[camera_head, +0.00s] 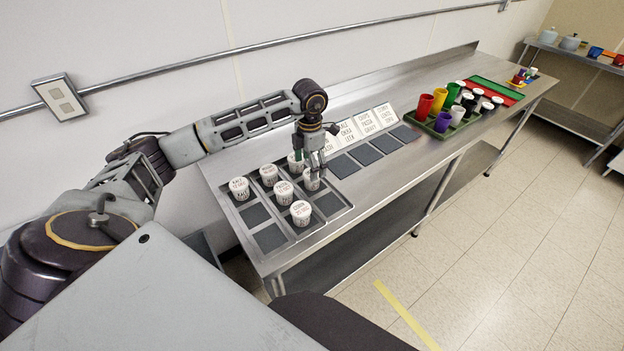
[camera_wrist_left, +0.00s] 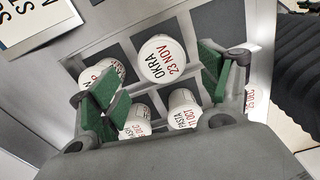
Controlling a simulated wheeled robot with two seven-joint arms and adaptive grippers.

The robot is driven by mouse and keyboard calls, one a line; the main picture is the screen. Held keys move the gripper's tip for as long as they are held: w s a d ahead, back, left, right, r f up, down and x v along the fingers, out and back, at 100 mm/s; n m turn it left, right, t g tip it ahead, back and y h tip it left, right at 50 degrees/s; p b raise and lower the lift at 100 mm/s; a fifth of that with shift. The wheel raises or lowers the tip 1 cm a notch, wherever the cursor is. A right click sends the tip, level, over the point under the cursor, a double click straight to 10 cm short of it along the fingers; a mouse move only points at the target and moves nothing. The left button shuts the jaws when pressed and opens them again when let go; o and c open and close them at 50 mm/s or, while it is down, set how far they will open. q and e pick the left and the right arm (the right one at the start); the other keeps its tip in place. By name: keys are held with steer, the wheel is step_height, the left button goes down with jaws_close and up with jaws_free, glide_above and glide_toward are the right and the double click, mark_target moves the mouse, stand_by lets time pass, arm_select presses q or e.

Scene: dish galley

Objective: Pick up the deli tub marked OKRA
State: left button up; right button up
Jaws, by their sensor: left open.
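The deli tub marked OKRA (camera_wrist_left: 160,62) is white, with "OKRA" in black and "23 NOV" in red on its lid. In the left wrist view it appears between and beyond the green-padded fingers of my open left gripper (camera_wrist_left: 158,90), apparently not gripped. In the head view my left gripper (camera_head: 313,168) hangs over the right side of the tub tray (camera_head: 237,226). A white tub (camera_head: 312,183) shows right under its fingers; its label is unreadable there. My right gripper is not in view.
Other white tubs stand close by, including one marked PASTA (camera_wrist_left: 184,108) and a front one (camera_head: 300,213). Lettered cards (camera_head: 375,118) and dark squares (camera_head: 366,154) lie to the right. Coloured cups (camera_head: 424,106) stand farther along the steel counter (camera_head: 437,156).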

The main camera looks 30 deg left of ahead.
arm_select(q)
steer(key=f+p, duration=0.1)
steer(key=f, duration=0.3)
steer(key=shift+d, duration=0.2)
steer(key=shift+f, duration=0.45)
steer(key=c, duration=1.2)
steer(key=shift+r, duration=0.1)
step_height(320, 180, up, 9)
steer(key=shift+r+b, duration=0.1)
steer(key=shift+b, duration=0.55)
steer(key=shift+r, duration=0.3)
